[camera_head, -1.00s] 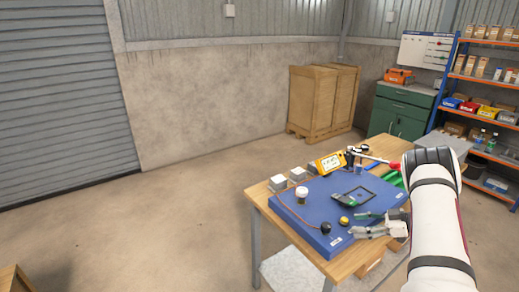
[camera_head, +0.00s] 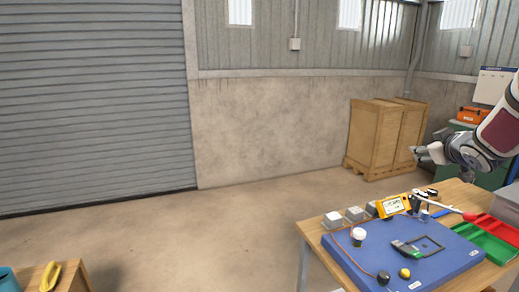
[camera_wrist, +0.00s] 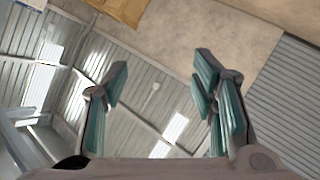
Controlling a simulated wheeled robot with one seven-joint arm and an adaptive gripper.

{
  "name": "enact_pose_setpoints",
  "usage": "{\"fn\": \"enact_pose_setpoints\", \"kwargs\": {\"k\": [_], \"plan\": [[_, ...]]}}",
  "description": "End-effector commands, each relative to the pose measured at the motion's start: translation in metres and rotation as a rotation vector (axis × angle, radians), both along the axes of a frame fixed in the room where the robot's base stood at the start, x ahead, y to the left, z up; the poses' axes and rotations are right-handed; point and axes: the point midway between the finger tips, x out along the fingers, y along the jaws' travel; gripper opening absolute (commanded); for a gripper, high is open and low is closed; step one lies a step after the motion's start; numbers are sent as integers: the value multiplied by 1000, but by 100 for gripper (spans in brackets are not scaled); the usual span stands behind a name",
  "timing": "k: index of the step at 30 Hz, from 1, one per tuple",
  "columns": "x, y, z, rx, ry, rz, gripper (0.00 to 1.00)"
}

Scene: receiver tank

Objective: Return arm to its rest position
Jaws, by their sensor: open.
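My gripper (camera_head: 420,153) is at the right of the head view, raised above the back of the workbench, with my arm reaching in from the right edge. In the wrist view my gripper (camera_wrist: 160,92) has its two teal-padded fingers spread wide with nothing between them.
A wooden workbench (camera_head: 314,232) carries a blue mat (camera_head: 345,262), a yellow meter (camera_head: 393,206), a white-lidded jar (camera_head: 358,236), and green (camera_head: 484,243) and red bins. A wooden crate (camera_head: 374,140) stands behind. Open floor lies left of the bench.

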Motion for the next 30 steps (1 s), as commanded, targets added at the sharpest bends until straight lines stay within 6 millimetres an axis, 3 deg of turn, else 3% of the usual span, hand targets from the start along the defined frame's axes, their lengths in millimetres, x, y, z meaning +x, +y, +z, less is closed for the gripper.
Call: {"fn": "enact_pose_setpoints", "kwargs": {"k": [1, 4, 11, 17, 24, 27, 30], "plan": [[-13, 14, 17, 18, 0, -33, 53], [-43, 38, 34, 68, 31, -105, 53], [-129, 106, 45, 209, 153, -207, 53], [-220, 175, 28, 338, 314, -223, 53], [-330, 252, -9, 458, 533, -172, 53], [-361, 271, -21, 484, 601, -148, 53], [-380, 282, -29, 499, 642, -133, 53]]}}
